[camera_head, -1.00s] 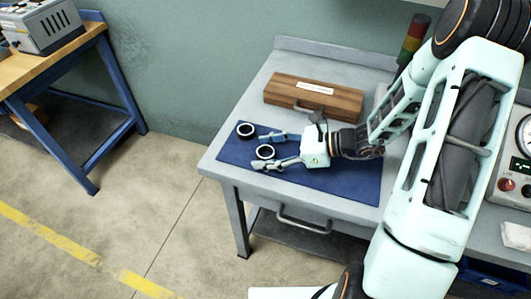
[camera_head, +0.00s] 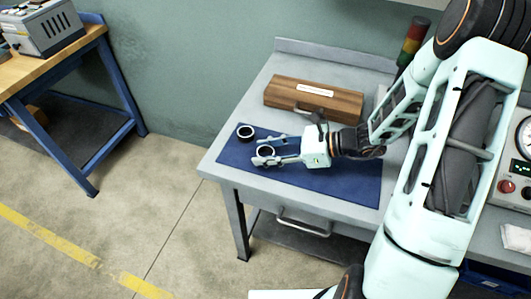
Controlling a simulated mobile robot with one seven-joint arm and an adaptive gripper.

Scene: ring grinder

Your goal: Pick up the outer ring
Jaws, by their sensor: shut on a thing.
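Two dark rings with pale rims are at the left end of the blue mat (camera_head: 338,186) on the grey bench. One ring (camera_head: 245,132) lies on the mat at the back left, apart from my gripper. The other ring (camera_head: 265,151) is between the fingers of my gripper (camera_head: 266,150), which is shut on it. The near finger hides part of this ring's front edge. I cannot tell from the picture which of the two is the outer ring, or whether the held one touches the mat.
A wooden case (camera_head: 314,98) with a handle lies behind the mat. A signal light (camera_head: 411,38) stands at the back right. A panel with a gauge and buttons (camera_head: 512,170) is at the right. The bench's left front corner (camera_head: 206,169) is clear.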

